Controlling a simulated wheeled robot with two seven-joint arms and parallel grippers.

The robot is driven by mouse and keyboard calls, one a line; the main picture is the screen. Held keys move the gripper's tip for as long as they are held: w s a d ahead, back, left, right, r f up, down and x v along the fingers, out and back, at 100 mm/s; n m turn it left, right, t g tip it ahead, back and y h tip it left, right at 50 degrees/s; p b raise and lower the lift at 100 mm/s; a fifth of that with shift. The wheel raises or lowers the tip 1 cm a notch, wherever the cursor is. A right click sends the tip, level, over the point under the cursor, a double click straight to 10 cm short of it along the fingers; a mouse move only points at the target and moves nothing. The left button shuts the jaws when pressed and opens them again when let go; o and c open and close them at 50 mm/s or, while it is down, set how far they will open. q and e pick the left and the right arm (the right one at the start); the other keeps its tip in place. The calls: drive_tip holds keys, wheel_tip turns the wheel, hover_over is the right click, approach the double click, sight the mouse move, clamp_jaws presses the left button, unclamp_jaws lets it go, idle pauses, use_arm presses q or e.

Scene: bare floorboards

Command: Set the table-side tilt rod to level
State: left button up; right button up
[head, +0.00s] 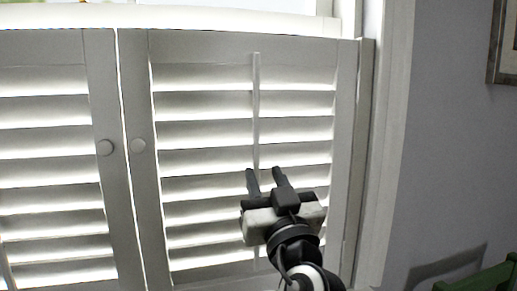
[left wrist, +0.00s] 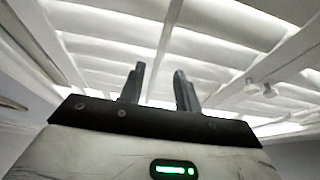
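The right shutter panel (head: 345,110) has a thin white tilt rod (head: 256,105) running upright down the middle of its slats. The slats (head: 205,160) are tilted, with bright light in the gaps. My left gripper (head: 265,177) is in front of the rod's lower half, fingers pointing up and toward the shutter, and hides part of it. Its two fingers are apart and empty. In the left wrist view the rod (left wrist: 166,45) runs down toward the gap between the fingers (left wrist: 159,80); I cannot tell whether either finger touches it. My right gripper is not in view.
A grey wall (head: 445,150) with a picture frame (head: 502,50) is at right. A green piece of furniture (head: 480,281) shows at bottom right.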

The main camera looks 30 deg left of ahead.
sight(257, 158)
use_arm(q)
drive_tip(key=p+x, duration=0.1)
drive_tip(key=x, duration=0.4)
drive_tip(key=shift+w+a+p, duration=0.15)
drive_tip(key=shift+w+p, duration=0.05)
drive_tip(key=shift+p, duration=0.1)
clamp_jaws()
